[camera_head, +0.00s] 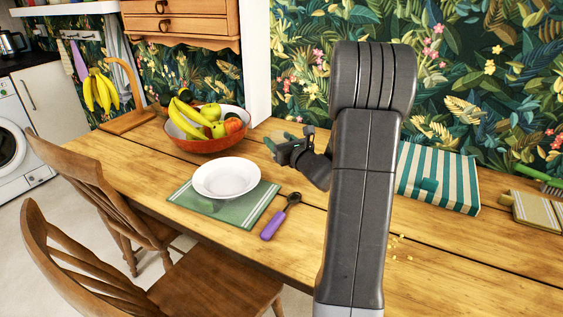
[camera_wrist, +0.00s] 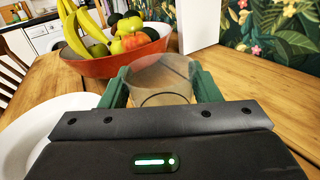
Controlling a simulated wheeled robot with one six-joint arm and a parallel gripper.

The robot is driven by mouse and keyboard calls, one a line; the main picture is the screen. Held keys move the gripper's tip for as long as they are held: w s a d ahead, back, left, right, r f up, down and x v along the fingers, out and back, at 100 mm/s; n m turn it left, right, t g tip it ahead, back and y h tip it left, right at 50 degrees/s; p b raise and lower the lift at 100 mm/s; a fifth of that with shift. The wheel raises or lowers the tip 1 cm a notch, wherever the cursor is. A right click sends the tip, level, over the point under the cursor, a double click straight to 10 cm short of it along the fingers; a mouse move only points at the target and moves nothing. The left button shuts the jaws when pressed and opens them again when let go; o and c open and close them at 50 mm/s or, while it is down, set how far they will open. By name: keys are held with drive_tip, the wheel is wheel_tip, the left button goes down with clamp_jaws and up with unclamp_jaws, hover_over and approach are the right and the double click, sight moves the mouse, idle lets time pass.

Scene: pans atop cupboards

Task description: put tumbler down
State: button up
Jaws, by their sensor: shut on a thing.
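The tumbler (camera_wrist: 160,78) is a clear, slightly frosted cup, seen upright between the green fingers of my gripper (camera_wrist: 160,88) in the wrist view. The fingers press on it from left and right. In the head view my gripper (camera_head: 280,147) is over the wooden table (camera_head: 150,155), right of the fruit bowl and beyond the white plate. I cannot make out the tumbler in that view. The frames do not clearly show whether its base touches the table.
A red fruit bowl (camera_head: 205,144) with bananas and other fruit stands behind left. A white plate (camera_head: 226,180) rests on a green mat (camera_head: 246,215), with a purple-handled utensil (camera_head: 280,218) beside it. A striped cloth item (camera_head: 440,176) lies right. Chairs (camera_head: 105,200) line the front edge.

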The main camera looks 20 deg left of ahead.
drive_tip(key=shift+f+b, duration=0.5)
drive_tip(key=shift+f, duration=2.4)
drive_tip(key=shift+f, duration=0.2)
drive_tip(key=o, duration=1)
drive_tip(key=shift+o, duration=0.2)
drive_tip(key=shift+r, duration=0.1)
drive_tip(key=shift+r, duration=0.1)
drive_tip(key=v, duration=1.2)
